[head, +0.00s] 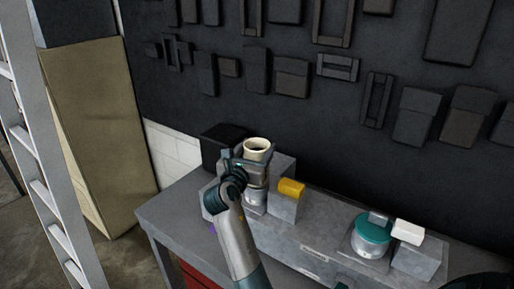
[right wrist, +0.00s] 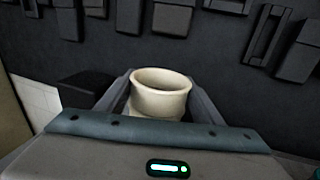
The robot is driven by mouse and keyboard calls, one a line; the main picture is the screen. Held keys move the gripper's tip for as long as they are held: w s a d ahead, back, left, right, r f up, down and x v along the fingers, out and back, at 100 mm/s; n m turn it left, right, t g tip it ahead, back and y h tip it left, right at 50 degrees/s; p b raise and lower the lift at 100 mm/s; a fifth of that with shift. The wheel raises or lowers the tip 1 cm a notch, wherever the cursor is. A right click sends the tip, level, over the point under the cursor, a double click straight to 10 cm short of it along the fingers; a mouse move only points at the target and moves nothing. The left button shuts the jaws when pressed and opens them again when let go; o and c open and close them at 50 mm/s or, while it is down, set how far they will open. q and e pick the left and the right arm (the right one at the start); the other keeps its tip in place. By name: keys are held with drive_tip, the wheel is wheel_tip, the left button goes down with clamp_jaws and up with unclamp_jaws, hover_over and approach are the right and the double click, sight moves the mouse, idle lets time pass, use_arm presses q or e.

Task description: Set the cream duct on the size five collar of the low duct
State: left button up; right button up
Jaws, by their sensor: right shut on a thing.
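The cream duct (head: 258,146) is a short, round, open-topped piece, held upright between the fingers of my right gripper (head: 254,164). In the right wrist view the cream duct (right wrist: 160,92) stands between the two fingers, its rim upward and its lower part hidden behind the gripper body. Directly under the gripper in the head view is a round silvery collar (head: 255,197) on the grey low duct (head: 283,237). I cannot tell whether the cream duct touches this collar, and no size mark is readable. My left gripper is not in view.
Farther right are a teal-topped round piece (head: 373,228) and a white block (head: 408,232). A black box (head: 222,144) stands behind left. A ladder (head: 40,150) is at the left; dark wall behind.

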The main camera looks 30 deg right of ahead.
drive_tip(key=shift+f, duration=0.55)
idle(0.4)
drive_tip(key=o, duration=1.3)
drive_tip(key=shift+s+a, duration=0.1)
